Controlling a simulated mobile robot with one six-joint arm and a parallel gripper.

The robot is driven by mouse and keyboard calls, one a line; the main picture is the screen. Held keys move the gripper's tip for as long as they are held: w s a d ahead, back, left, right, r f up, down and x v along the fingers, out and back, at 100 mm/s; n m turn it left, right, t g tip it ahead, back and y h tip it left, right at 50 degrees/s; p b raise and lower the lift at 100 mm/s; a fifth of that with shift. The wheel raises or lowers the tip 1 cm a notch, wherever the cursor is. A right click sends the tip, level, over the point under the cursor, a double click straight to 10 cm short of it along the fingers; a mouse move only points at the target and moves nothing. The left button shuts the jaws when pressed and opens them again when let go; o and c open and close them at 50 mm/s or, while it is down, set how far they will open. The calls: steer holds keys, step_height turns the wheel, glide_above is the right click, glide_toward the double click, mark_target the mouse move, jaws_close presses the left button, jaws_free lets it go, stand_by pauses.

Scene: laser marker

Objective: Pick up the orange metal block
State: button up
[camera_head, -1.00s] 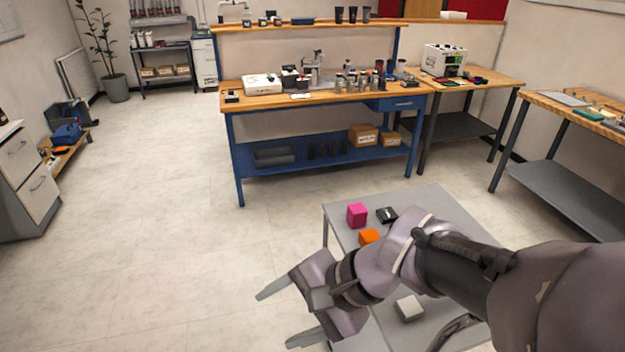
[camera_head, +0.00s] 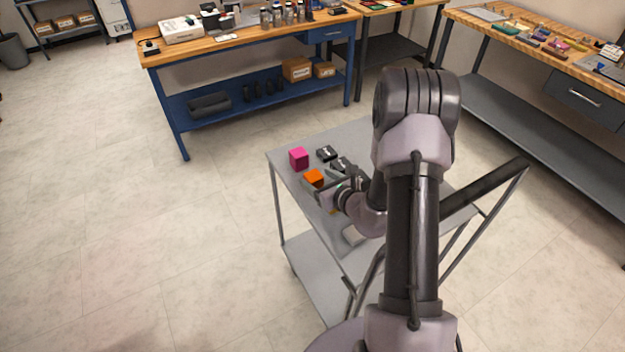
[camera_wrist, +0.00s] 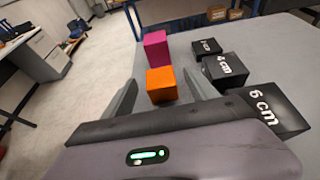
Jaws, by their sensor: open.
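The orange block (camera_head: 314,177) stands on the grey cart top (camera_head: 357,131), partly hidden by my gripper in the head view. In the wrist view the orange block (camera_wrist: 161,85) lies ahead of my gripper, between the lines of its two open fingers. My gripper (camera_wrist: 165,97) is open and empty, with one finger at the block's left and one at its right. In the head view my gripper (camera_head: 321,188) is low over the cart beside the block. I cannot tell whether a finger touches it.
A magenta block (camera_wrist: 156,48) stands just behind the orange block. Black blocks marked 4 cm (camera_wrist: 223,70) and 6 cm (camera_wrist: 268,109) stand to the right, with a smaller black block (camera_wrist: 207,46) behind them. A blue workbench (camera_head: 257,83) stands beyond the cart.

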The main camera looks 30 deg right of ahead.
mark_target(313, 174)
steer(key=x, duration=0.3)
steer(key=shift+w, duration=0.15)
jaws_close()
steer(key=shift+r, duration=0.15)
